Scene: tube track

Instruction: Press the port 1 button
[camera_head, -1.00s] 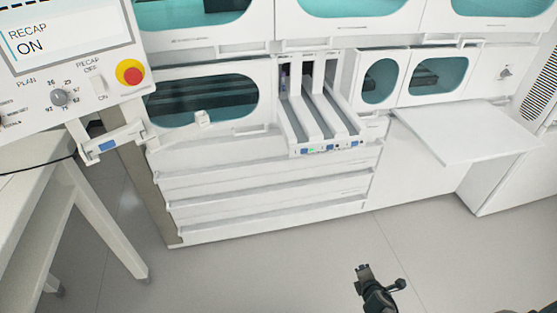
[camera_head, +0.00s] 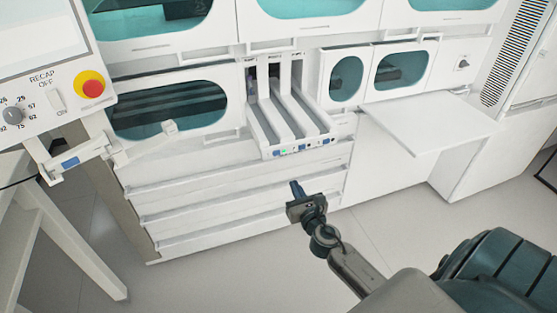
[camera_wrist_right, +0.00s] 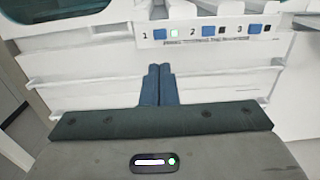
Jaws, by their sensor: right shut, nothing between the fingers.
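The port panel (camera_head: 297,149) is the front strip of a three-lane track unit in the head view. In the right wrist view the port 1 button (camera_wrist_right: 159,34) is a small blue square beside the printed 1, with a lit green light (camera_wrist_right: 174,33) to its right. My right gripper (camera_head: 296,188) is shut and empty, in front of the white drawers and below the panel in the picture. In the right wrist view its blue fingertips (camera_wrist_right: 159,70) are together, below the port 1 button and apart from it. My left gripper is not in view.
The port 2 button (camera_wrist_right: 208,31) and port 3 button (camera_wrist_right: 255,30) sit to the right of port 1. A white shelf (camera_head: 430,118) juts out at the right. A control panel with a red knob (camera_head: 91,88) stands at the left. The floor in front is clear.

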